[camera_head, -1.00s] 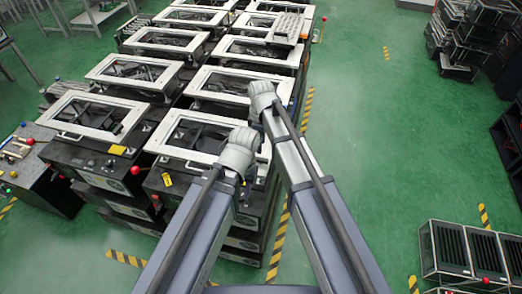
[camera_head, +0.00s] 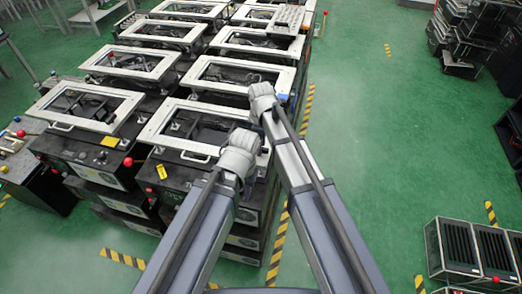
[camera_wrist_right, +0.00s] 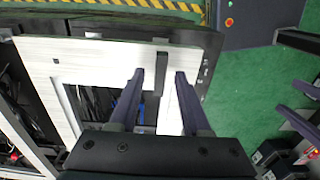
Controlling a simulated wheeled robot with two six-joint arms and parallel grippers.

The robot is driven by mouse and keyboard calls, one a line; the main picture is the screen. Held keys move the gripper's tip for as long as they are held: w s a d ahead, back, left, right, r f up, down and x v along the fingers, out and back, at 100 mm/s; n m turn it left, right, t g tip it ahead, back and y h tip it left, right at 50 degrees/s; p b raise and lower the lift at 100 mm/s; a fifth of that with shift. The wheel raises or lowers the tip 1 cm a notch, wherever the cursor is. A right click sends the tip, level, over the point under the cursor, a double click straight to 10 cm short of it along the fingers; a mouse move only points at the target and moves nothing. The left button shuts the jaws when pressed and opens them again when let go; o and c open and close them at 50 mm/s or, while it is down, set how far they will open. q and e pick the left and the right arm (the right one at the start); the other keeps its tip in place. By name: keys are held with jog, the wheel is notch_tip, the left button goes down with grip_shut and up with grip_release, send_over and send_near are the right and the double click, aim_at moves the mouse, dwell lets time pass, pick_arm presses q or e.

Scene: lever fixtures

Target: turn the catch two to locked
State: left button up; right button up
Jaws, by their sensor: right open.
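My right gripper (camera_wrist_right: 160,77) is open in the right wrist view, its two purple fingers apart over a white frame (camera_wrist_right: 100,55). A dark upright bar (camera_wrist_right: 162,62), perhaps the catch lever, lies between the fingertips; I cannot tell whether they touch it. In the head view the right wrist is over the near right-hand fixture (camera_head: 150,126), and its fingertips are hidden. My left wrist is over that fixture's front edge, fingers hidden there. Two spread purple fingers, apparently my left gripper (camera_wrist_right: 284,96), show at the right edge of the wrist view. No lock label is readable.
More white-framed fixtures (camera_head: 85,90) stand in rows behind and to the left. A red knob (camera_head: 128,162) and yellow tag (camera_head: 162,172) are on the fronts. Green floor (camera_head: 370,150) is clear on the right, with a slatted crate (camera_head: 440,265) at the lower right.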

jog(key=shift+f, duration=0.1)
grip_shut()
dwell(0.3)
